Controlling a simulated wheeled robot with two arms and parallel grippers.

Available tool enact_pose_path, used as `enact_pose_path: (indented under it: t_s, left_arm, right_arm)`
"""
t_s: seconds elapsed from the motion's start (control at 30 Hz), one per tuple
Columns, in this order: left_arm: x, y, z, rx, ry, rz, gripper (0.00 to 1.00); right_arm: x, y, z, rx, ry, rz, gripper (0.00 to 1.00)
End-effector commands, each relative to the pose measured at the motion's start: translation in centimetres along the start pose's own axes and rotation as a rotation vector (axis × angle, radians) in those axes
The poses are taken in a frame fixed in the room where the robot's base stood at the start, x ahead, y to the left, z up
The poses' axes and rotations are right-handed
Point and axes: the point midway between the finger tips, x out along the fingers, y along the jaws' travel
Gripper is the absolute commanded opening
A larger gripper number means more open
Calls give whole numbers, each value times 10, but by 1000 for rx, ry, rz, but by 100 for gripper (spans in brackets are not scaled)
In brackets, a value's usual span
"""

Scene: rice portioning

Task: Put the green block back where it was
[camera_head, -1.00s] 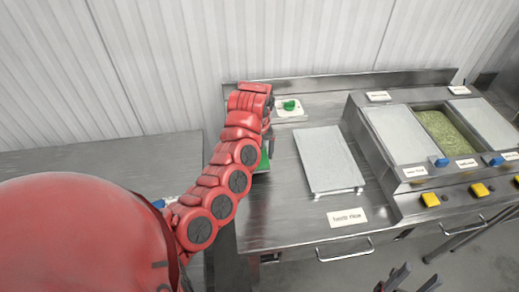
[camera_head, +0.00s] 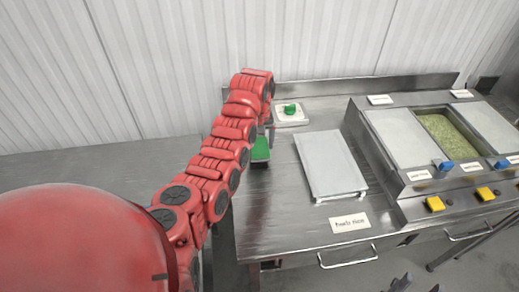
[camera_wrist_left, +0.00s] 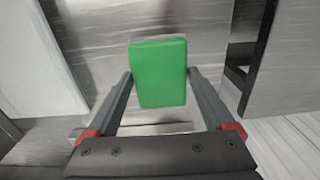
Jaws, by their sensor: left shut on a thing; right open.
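The green block (camera_wrist_left: 159,72) is a flat rectangular slab. My left gripper (camera_wrist_left: 160,84) is shut on it, with one finger on each side, in the left wrist view. In the head view the block (camera_head: 261,150) shows just right of my left arm, over the left part of the steel counter. My arm hides most of the left gripper there. Whether the block touches the counter is not clear. My right gripper (camera_head: 412,284) is open and empty at the bottom edge, in front of the counter.
A small green item (camera_head: 291,108) sits on a white square plate (camera_head: 302,117) at the back. A grey tray (camera_head: 331,166) lies to the right. Lidded bins, one open with greenish grains (camera_head: 448,138), stand further right. The counter (camera_head: 275,215) is bare at front left.

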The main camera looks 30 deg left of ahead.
Motion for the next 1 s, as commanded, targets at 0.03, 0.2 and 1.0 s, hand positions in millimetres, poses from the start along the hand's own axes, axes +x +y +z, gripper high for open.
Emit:
enact_pose_path:
  t_s: [0.03,0.2,1.0]
  left_arm:
    - [1,2,-2,2,1,1,35]
    - [15,2,-5,-5,-6,7,35]
    - [34,3,-8,-5,3,9,100]
  right_arm:
    - [-4,0,1,0,0,0,50]
    - [16,1,-3,0,1,0,50]
    - [16,1,-3,0,0,0,50]
